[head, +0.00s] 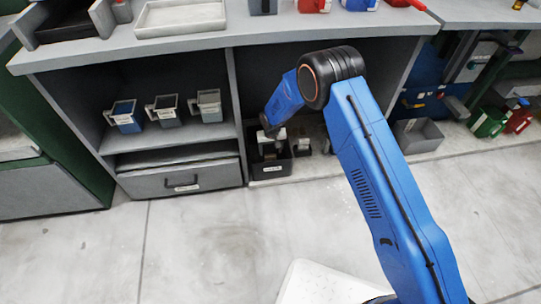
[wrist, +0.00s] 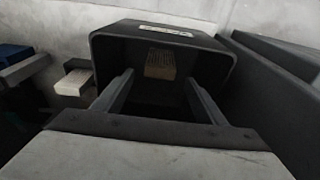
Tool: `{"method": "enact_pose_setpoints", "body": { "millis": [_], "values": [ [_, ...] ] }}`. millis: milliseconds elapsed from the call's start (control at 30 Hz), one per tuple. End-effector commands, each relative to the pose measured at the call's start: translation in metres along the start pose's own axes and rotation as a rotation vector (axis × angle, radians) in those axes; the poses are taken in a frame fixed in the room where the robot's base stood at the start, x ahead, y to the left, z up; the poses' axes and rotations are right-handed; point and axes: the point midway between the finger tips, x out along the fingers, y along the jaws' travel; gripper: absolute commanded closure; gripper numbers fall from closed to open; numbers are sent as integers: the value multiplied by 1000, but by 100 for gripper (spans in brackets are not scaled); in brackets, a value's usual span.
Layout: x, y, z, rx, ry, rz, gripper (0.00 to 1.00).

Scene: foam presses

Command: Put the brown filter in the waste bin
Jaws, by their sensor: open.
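The dark waste bin (head: 272,168) with a white label stands on the low shelf floor under the counter. In the wrist view the bin (wrist: 215,65) opens toward me. A small brown block (wrist: 160,63), which looks like the brown filter, lies inside it against the far part. My gripper (wrist: 160,88) is open at the bin's mouth, its two fingers apart with nothing between them. The block is beyond the fingertips and appears apart from them. In the head view my gripper (head: 271,138) is over the bin and partly hidden by my arm.
A smaller dark container (head: 302,147) stands right of the bin. The shelf's divider and a drawer (head: 180,180) are left of it, with three pitchers (head: 163,111) above. A pale-topped block (wrist: 75,80) shows beside the bin. The floor in front is clear.

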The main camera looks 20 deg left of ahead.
Motion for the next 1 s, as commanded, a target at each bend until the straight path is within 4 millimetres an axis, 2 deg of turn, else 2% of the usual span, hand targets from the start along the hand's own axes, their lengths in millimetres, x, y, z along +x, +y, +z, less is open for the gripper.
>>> {"method": "enact_pose_setpoints", "body": {
  "millis": [100,300,667,767,867,1000],
  "values": [
    [-20,0,0,0,1,0,35],
    [-42,0,0,0,0,0,35],
    [-48,0,0,0,0,0,35],
    [-55,5,-1,5,3,0,35],
    [-79,19,-6,18,12,0,35],
    [-133,55,-9,47,25,4,35]
  ]
}}
